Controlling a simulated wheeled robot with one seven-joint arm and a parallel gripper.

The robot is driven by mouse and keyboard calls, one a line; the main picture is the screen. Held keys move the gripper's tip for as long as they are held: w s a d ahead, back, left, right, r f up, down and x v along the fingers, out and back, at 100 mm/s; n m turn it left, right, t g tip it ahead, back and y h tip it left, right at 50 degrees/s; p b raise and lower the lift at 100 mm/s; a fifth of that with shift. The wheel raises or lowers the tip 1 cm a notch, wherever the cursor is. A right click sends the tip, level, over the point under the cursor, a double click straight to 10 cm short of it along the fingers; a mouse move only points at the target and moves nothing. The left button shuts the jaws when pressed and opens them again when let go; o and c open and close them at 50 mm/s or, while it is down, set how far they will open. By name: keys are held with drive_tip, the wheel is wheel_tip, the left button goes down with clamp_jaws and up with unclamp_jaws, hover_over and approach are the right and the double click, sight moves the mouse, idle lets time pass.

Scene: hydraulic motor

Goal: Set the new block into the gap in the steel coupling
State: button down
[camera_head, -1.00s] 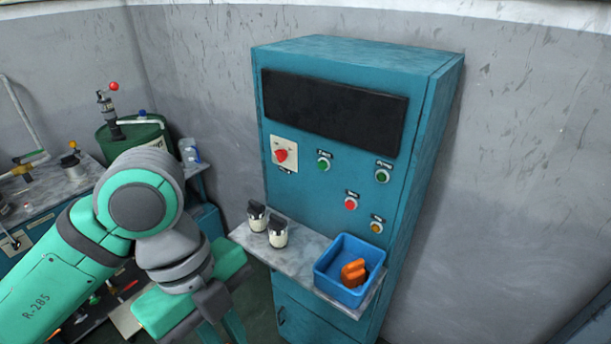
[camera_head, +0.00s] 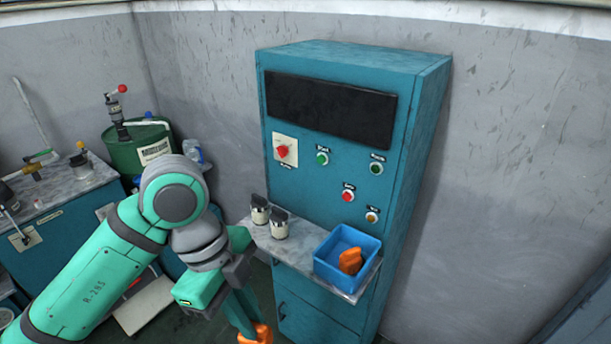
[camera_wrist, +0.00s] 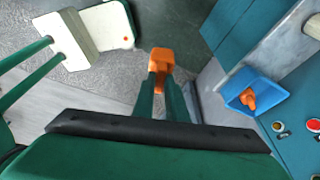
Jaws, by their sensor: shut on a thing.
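My gripper (camera_head: 252,318) is shut on an orange block (camera_head: 257,335), which sits at its fingertips near the bottom edge of the head view. In the wrist view my gripper (camera_wrist: 159,88) points away with the orange block (camera_wrist: 161,60) between its fingers, held in the air over the floor. A second orange piece (camera_head: 351,261) lies in a blue bin (camera_head: 324,268) on the cabinet shelf, to the right of my gripper. I cannot make out the steel coupling in either view.
A teal control cabinet (camera_head: 330,175) stands against the wall. Its shelf (camera_head: 292,252) holds two small jars (camera_head: 279,229) beside the bin. A green drum (camera_head: 135,155) and a workbench (camera_head: 60,190) are at left. Open floor lies below my gripper in the wrist view.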

drive_tip(key=w+d+f+n+t, duration=0.3)
drive_tip(key=w+f+n, duration=0.9)
drive_tip(key=w+f, duration=0.65)
wheel_tip(320, 180, down, 10)
drive_tip(key=w+d+n+y, duration=0.2)
drive_tip(key=n, duration=0.2)
drive_tip(key=s+d+f+n, duration=0.1)
drive_tip(key=s+f+n, duration=0.1)
drive_tip(key=f, duration=0.5)
drive_tip(key=s+d+f+n, duration=0.2)
drive_tip(key=s+f, duration=0.2)
drive_tip(key=f, duration=0.3)
drive_tip(key=s+d+f+n+t+y, duration=0.1)
drive_tip(key=s+f, duration=0.2)
drive_tip(key=f, duration=0.4)
drive_tip(key=shift+d+f+n, duration=0.15)
drive_tip(key=shift+f+n, duration=0.2)
drive_tip(key=shift+n, duration=0.05)
drive_tip(key=shift+d, duration=0.1)
